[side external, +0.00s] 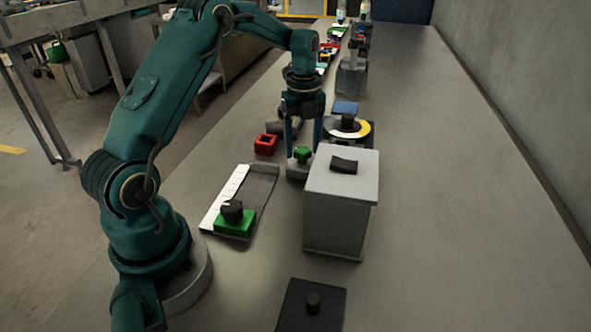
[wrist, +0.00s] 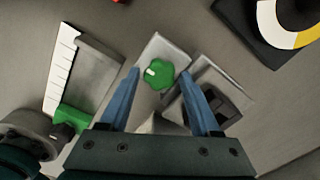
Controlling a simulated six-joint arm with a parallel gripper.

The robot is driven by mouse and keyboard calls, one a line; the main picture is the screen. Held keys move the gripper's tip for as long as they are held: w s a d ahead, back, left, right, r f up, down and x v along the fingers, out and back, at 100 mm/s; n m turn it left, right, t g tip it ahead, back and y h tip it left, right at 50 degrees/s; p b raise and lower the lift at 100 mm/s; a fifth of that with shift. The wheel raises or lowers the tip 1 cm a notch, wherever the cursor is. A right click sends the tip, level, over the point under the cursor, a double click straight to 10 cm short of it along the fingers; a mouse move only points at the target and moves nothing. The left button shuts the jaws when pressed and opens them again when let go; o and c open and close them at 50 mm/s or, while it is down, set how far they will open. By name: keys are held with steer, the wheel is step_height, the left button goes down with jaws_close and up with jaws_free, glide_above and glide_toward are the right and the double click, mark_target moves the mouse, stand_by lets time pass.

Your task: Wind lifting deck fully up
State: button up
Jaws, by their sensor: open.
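A green lobed knob (side external: 302,153) with a white mark sits on a small light-grey block. In the wrist view the green knob (wrist: 158,74) lies between my fingertips. My gripper (side external: 304,146) points down over the knob, its blue fingers apart. The wrist view shows my gripper (wrist: 161,72) open, one finger on each side of the knob; I cannot tell whether either touches it. A grey box (side external: 340,213) with a black piece on top stands just right of the knob. I cannot tell which part is the lifting deck.
A white-scaled slide with a green block (side external: 235,224) and black knob lies left. A red block (side external: 266,143) and a yellow-white-black dial (side external: 362,129) are behind. A black plate (side external: 296,318) with a knob is in front. The right bench is clear.

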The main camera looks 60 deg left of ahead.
mark_target(304, 149)
steer(key=n, duration=0.3)
steer(key=shift+w+n, duration=0.1)
steer(key=shift+n, duration=0.3)
steer(key=n, duration=0.4)
steer(key=shift+n, duration=0.3)
steer(key=n, duration=1.8)
steer(key=shift+r, duration=0.1)
steer(key=n, duration=0.3)
steer(key=shift+n, duration=0.3)
step_height(304, 149, up, 5)
steer(key=shift+f, duration=0.1)
steer(key=s+d+r+m+t, duration=0.3)
steer(key=s+d+r, duration=0.1)
steer(key=d+r, duration=0.6)
steer(key=s+d+f+m+t, duration=0.1)
steer(key=s+d+m, duration=0.1)
steer(key=s, duration=0.5)
steer(key=s+d+f+m+t, duration=0.1)
steer(key=s+d+m, duration=0.2)
steer(key=s, duration=0.4)
steer(key=shift+d+f+t, duration=0.3)
steer(key=shift+d+f, duration=0.05)
steer(key=shift+d, duration=0.35)
